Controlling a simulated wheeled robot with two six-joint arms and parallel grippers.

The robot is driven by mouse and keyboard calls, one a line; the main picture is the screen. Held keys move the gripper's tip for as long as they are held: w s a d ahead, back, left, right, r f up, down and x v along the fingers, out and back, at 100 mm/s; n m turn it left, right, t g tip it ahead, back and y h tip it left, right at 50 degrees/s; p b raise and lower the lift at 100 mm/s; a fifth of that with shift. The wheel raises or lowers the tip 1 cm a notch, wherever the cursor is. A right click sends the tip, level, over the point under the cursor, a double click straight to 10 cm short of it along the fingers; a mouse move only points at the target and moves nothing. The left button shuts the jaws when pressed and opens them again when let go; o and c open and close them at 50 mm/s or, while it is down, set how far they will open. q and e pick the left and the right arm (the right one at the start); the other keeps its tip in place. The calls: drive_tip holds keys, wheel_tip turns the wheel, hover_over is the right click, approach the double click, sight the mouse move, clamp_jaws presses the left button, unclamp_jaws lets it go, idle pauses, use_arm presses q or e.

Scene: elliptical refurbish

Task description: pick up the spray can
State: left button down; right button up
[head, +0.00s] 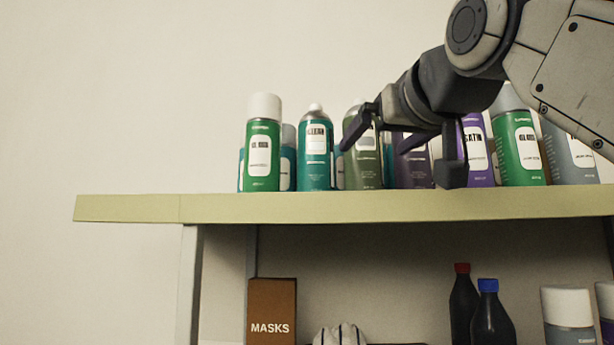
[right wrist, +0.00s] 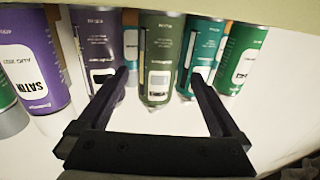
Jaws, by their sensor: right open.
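Spray cans stand in a row on the top shelf. An olive-green can (head: 365,172) stands mid-row, partly hidden by my right gripper (head: 373,149) in the head view. In the right wrist view, where the cans appear upside down, the olive can (right wrist: 158,60) shows between the two fingers of my right gripper (right wrist: 159,75). That gripper is open, and I see nothing gripped. A teal can (head: 315,155) and a green can with a white cap (head: 262,150) stand to its left. A dark purple can (right wrist: 98,45) stands beside the olive one. My left gripper is out of view.
The pale green shelf board (head: 220,208) ends at the left. More cans stand behind, and a purple SATIN can (head: 477,155) and green can (head: 518,150) stand at right. Below are a MASKS box (head: 272,308) and two dark bottles (head: 490,318).

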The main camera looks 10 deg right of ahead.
sight(362, 103)
drive_tip(key=w, duration=0.2)
drive_tip(key=w+p, duration=0.1)
drive_tip(key=w, duration=0.1)
drive_tip(key=w+p, duration=0.1)
drive_tip(key=shift+w+d, duration=0.25)
drive_tip(key=shift+w, duration=0.15)
drive_tip(key=shift+w+f, duration=0.15)
drive_tip(key=shift+w, duration=0.05)
drive_tip(key=c, duration=1.3)
drive_tip(key=shift+c, duration=0.4)
drive_tip(key=shift+r+p, duration=0.45)
drive_tip(key=shift+r, duration=0.25)
drive_tip(key=shift+r+p, duration=2.35)
drive_tip(key=shift+r, duration=2.05)
